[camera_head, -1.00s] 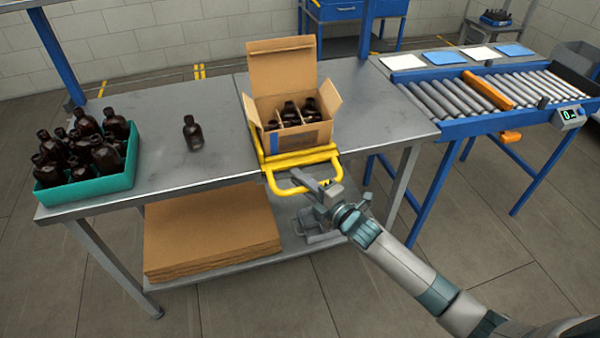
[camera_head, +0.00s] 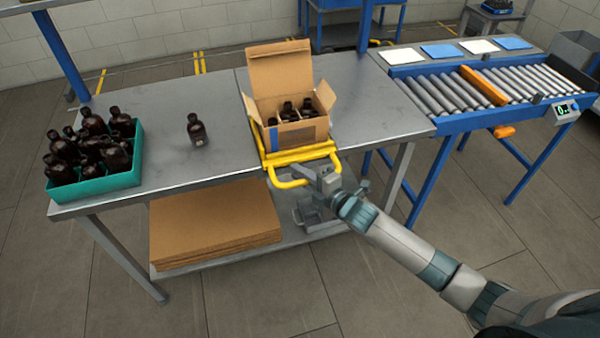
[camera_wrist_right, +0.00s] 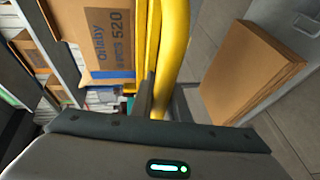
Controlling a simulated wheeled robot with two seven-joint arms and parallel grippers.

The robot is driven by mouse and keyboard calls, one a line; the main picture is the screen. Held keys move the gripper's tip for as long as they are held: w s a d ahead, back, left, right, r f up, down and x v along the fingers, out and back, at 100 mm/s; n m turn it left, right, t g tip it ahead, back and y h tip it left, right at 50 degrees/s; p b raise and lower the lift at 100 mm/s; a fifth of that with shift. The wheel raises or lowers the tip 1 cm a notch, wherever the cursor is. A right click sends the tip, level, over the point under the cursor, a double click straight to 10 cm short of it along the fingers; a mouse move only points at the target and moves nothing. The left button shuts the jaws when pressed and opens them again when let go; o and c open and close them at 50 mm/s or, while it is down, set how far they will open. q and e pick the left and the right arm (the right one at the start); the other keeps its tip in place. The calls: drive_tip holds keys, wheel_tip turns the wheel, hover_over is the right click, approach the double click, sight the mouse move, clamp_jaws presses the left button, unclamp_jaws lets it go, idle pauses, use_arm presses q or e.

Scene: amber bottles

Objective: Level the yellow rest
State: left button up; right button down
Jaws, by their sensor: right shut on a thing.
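The yellow rest (camera_head: 297,156) is a tubular frame with a handle loop at the table's front edge. An open cardboard box (camera_head: 291,134) with several dark bottles stands on it. In the head view the rest looks close to level with the tabletop. My right gripper (camera_head: 312,175) is at the handle loop. In the right wrist view the yellow bar (camera_wrist_right: 172,60) runs up from the gripper (camera_wrist_right: 150,100), which is shut on it; the fingertips are partly hidden. The box (camera_wrist_right: 103,38) shows beside the bar. My left gripper is not in view.
A teal crate (camera_head: 95,187) of amber bottles stands at the table's left, with one loose bottle (camera_head: 197,130) nearby. Flat cardboard (camera_head: 213,225) lies on the shelf below. A roller conveyor (camera_head: 470,95) adjoins the right side. The tabletop between loose bottle and box is clear.

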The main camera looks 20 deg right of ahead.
drive_tip(key=c, duration=1.7)
unclamp_jaws()
drive_tip(key=shift+r, duration=0.1)
